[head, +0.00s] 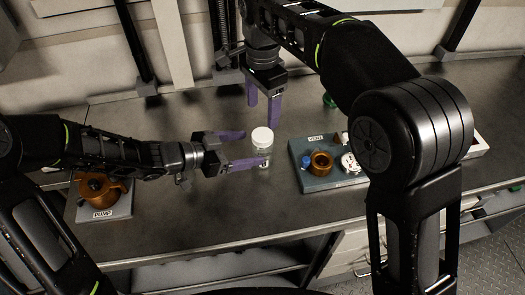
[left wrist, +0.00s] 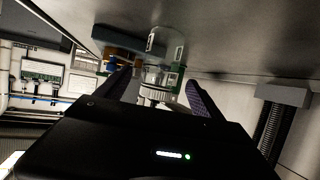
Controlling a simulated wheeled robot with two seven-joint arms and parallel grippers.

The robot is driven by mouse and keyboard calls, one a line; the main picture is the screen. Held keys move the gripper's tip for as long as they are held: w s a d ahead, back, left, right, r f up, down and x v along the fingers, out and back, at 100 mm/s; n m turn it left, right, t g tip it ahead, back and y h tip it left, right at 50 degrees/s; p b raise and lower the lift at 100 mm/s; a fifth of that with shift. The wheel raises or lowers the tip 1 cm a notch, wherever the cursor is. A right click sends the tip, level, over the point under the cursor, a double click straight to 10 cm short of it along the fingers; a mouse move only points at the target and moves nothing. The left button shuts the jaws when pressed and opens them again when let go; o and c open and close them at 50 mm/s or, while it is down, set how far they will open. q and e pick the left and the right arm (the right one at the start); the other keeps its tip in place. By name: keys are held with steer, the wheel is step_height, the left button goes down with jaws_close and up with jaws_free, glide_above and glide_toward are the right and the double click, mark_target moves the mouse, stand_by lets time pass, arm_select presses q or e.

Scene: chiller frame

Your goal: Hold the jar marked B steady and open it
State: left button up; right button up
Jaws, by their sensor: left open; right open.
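A clear jar (head: 263,152) with a white lid (head: 262,136) stands upright on the dark bench. Its mark cannot be read. My left gripper (head: 246,148) is open at the jar's left side, its purple fingers pointing at it; the nearer fingertip overlaps the jar's lower part in the head view. In the left wrist view the jar (left wrist: 164,46) appears inverted, lid (left wrist: 156,92) down, between the open fingers (left wrist: 160,80); contact cannot be told. My right gripper (head: 263,114) is open and points down just above the lid, with nothing between its fingers.
A blue-grey tray (head: 330,184) with an orange-brown part and other small parts lies to the right of the jar. A pump (head: 97,188) on a labelled plate sits at the left, beneath my left arm. The bench (head: 225,208) in front of the jar is clear.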

mark_target(254, 147)
arm_select(q)
steer(key=x, duration=0.5)
steer(key=shift+w+d+f, duration=0.15)
steer(key=shift+d, duration=0.2)
steer(key=shift+c, duration=0.3)
jaws_close()
stand_by(0.4)
